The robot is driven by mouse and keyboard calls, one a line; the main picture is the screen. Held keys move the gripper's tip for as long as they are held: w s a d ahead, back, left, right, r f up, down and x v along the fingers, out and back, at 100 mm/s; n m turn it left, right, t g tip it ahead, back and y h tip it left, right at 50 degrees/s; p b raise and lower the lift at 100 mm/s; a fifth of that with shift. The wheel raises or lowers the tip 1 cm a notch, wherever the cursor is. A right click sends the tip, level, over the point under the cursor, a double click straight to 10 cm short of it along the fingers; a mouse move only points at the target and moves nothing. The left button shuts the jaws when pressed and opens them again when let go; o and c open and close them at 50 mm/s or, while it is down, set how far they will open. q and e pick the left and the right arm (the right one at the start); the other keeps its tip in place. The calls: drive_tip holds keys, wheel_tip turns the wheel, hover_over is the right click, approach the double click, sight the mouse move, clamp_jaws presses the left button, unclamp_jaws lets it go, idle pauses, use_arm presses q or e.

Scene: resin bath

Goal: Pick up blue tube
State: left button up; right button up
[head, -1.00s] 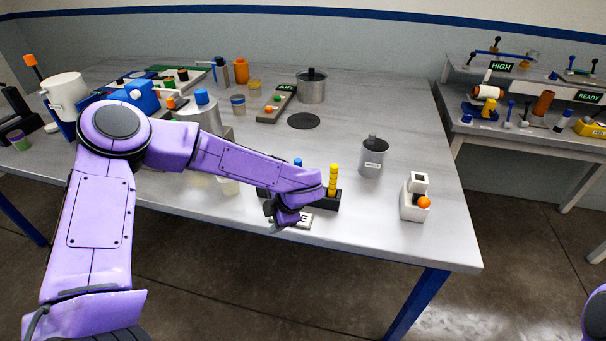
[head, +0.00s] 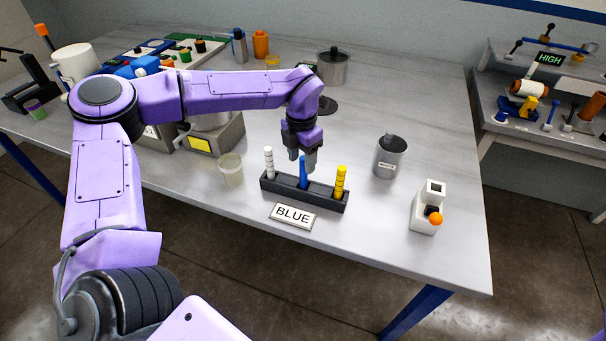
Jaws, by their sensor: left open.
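The blue tube (head: 303,172) stands upright in the middle of a black rack (head: 322,201), between a white tube (head: 269,161) on the left and a yellow tube (head: 340,181) on the right. My left gripper (head: 303,167) points down at the top of the blue tube, its fingers open around or just behind it; I cannot tell which. A sign reading BLUE (head: 292,215) lies in front of the rack. My right gripper is out of view.
A grey waste can (head: 390,157) and a white holder with an orange ball (head: 424,212) stand to the right. A clear cup (head: 231,168) stands left of the rack. A lidded pot (head: 333,67) is behind.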

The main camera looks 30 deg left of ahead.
sight(303, 169)
use_arm(q)
drive_tip(key=f, duration=0.1)
drive_tip(key=f+p, duration=0.1)
drive_tip(key=f, duration=0.2)
drive_tip(key=shift+w+f, duration=0.35)
drive_tip(key=shift+w, duration=0.05)
drive_tip(key=shift+s+r, duration=0.1)
drive_tip(key=shift+s, duration=0.05)
drive_tip(key=shift+c, duration=0.6)
clamp_jaws()
